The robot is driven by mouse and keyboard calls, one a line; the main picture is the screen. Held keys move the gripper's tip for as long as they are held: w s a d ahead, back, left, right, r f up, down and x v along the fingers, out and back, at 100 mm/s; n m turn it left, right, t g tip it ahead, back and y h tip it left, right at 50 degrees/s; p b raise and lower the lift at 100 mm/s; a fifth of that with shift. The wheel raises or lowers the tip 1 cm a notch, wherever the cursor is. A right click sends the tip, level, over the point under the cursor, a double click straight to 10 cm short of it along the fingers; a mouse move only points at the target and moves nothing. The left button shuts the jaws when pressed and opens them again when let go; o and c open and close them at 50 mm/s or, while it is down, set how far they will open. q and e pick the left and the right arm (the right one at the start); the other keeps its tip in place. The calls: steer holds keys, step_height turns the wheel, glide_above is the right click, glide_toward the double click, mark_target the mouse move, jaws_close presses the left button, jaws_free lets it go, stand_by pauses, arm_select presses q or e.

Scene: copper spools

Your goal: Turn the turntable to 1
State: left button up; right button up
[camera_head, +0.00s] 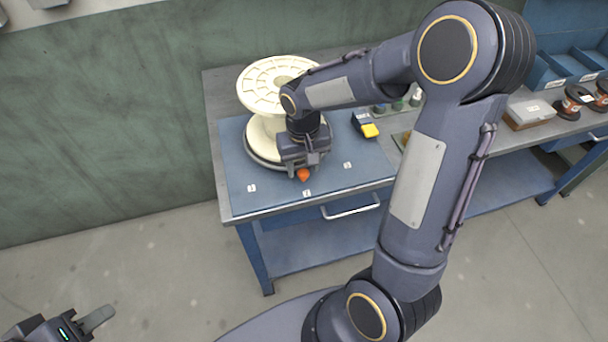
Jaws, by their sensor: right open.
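My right gripper (302,170) is open, pointing down at the orange knob; contact cannot be told. It hides part of the turntable. My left gripper (98,318) is low at the left, away from the bench, partly cut off.
A yellow and dark handheld device (366,126) lies on the mat (240,197) to the right. Blue bins (568,65), copper spools (574,103) and a small box (530,113) stand farther right. My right arm crosses above the bench. The mat's front strip is mostly clear.

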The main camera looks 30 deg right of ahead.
steer(key=shift+f, duration=0.7)
arm_select(q)
steer(key=shift+f, duration=0.55)
arm_select(e)
steer(key=shift+r, duration=0.1)
steer(key=shift+c, duration=0.5)
jaws_close()
